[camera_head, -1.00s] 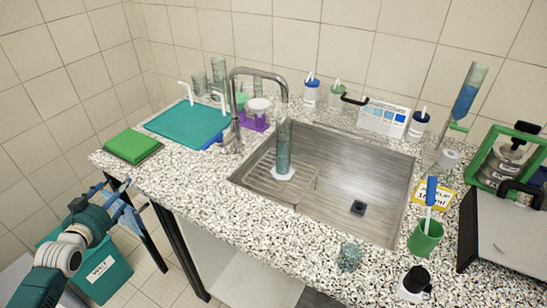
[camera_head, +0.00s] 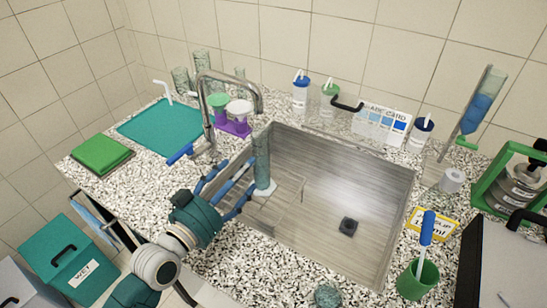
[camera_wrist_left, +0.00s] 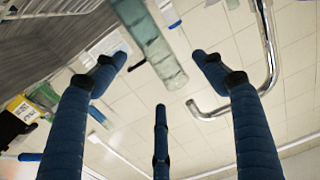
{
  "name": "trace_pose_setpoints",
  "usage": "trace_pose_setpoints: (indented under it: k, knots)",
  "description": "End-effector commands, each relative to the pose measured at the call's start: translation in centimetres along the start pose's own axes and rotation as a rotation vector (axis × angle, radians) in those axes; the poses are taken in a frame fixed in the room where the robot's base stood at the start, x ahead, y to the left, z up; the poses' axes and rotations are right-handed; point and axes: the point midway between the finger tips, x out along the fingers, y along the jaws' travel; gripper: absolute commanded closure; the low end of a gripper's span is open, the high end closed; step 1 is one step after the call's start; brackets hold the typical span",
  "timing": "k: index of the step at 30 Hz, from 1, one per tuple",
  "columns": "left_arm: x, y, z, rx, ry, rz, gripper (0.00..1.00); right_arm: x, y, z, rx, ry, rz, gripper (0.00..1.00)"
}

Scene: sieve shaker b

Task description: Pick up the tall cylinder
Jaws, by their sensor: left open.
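In the left wrist view the cylinder (camera_wrist_left: 150,42) shows slanted between and beyond the tips of the open fingers (camera_wrist_left: 158,62). I cannot tell whether a finger touches it. My right gripper is not in view.
The curved tap (camera_head: 207,115) rises close behind the gripper. A purple holder (camera_head: 236,129) and a teal mat (camera_head: 160,124) lie behind and left. The sink floor (camera_head: 335,185) to the right is clear apart from a dark drain. A green cup (camera_head: 418,280) stands front right.

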Motion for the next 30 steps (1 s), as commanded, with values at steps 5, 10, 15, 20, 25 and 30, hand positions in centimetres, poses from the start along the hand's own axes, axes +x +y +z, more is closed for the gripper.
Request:
trace_pose_setpoints:
  k: [5,10,15,20,25,30]
  knots:
    - [1.8,1.0,-0.7,-0.016,0.013,0.012,0.29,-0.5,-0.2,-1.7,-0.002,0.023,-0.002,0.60]
    - [4.5,1.0,-0.7,-0.014,0.012,0.011,0.29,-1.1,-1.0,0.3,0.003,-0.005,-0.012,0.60]
    - [5.8,1.0,-0.6,-0.012,0.011,0.011,0.29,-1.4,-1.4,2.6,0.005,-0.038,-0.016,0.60]
    - [7.7,1.0,-0.9,-0.013,0.011,0.011,0.29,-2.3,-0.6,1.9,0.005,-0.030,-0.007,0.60]
    - [10.0,1.0,-0.8,-0.012,0.011,0.011,0.29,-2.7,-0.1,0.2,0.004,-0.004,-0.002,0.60]
    - [10.8,1.1,-0.6,-0.012,0.010,0.011,0.29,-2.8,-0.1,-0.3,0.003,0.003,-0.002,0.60]
